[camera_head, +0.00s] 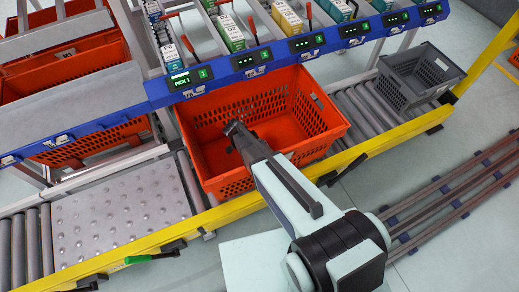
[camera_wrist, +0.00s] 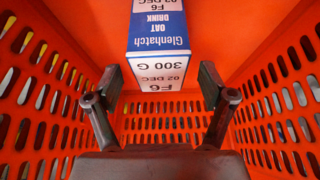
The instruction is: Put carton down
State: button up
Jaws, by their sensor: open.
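The carton (camera_wrist: 158,42), white and blue with "Glenhatch Oat Drink 300 G" on it, shows inside the orange tote (camera_wrist: 40,140) in the wrist view. Its top edge runs out of that picture. My gripper (camera_wrist: 160,84) is open, with one finger on each side of the carton's near end and a gap showing at both sides. In the head view my gripper (camera_head: 235,128) reaches down into the orange tote (camera_head: 335,129) on the roller conveyor. The carton cannot be made out there, and my arm covers part of the tote.
A grey tote (camera_head: 440,65) stands on the rollers to the right. A blue shelf rail (camera_head: 215,78) with lit displays and several cartons above it runs behind the orange tote. A yellow conveyor edge (camera_head: 130,255) runs along the front. More orange totes (camera_head: 70,75) stand at left.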

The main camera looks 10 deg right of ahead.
jog(key=b+v, duration=0.1)
jog(key=v, duration=0.7)
jog(key=shift+r, duration=0.3)
jog(key=shift+a, duration=0.1)
